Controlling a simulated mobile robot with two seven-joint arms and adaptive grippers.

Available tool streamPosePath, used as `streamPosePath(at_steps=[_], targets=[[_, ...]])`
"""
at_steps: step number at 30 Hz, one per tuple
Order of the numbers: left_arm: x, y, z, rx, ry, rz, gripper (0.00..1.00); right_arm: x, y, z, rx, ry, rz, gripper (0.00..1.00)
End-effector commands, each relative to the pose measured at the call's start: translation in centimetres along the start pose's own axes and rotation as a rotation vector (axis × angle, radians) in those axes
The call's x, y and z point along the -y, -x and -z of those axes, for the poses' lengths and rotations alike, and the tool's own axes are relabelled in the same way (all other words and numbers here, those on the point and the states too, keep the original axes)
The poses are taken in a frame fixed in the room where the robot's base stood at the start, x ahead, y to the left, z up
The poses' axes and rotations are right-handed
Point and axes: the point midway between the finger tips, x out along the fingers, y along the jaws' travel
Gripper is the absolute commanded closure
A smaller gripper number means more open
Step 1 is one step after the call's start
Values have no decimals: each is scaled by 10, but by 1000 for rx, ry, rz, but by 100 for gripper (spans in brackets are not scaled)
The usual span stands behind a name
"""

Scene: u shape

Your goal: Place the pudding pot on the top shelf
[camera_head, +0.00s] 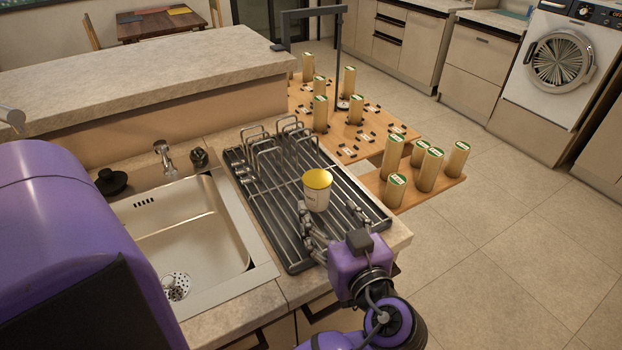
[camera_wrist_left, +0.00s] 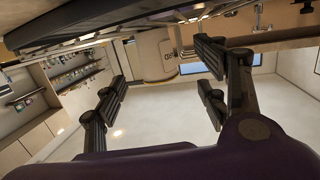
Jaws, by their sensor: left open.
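The pudding pot (camera_head: 317,190), a white cup with a yellow top, appears upright over the drying rack in the head view. My left gripper (camera_head: 326,218) is open, with its fingers low around or close beside the pot. The head view does not tell whether they touch it. I cannot pick out for sure which surface is the top shelf. My right gripper is not in view.
The metal drying rack (camera_head: 262,205) lies on the counter beside a sink (camera_head: 190,240). A raised counter (camera_head: 150,75) stands behind. Past the rack, a wooden surface (camera_head: 365,150) holds several tan cylinders with green tops. Open floor (camera_head: 510,240) lies to the right.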

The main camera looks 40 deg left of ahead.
Motion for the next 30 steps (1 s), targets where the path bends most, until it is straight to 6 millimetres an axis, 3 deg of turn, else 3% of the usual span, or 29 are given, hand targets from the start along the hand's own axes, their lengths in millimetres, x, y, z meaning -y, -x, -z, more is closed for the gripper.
streamPosePath(at_steps=[9, 19, 28, 30], targets=[[-2, -28, 3, -4, 0, -1, 34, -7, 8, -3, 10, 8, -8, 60], [-6, -73, 4, -3, -1, -1, 34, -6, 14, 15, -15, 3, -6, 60], [-6, -78, 1, 1, -1, -1, 34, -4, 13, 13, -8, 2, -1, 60], [-6, -78, 1, 1, -1, -1, 41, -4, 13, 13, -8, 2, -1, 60]])
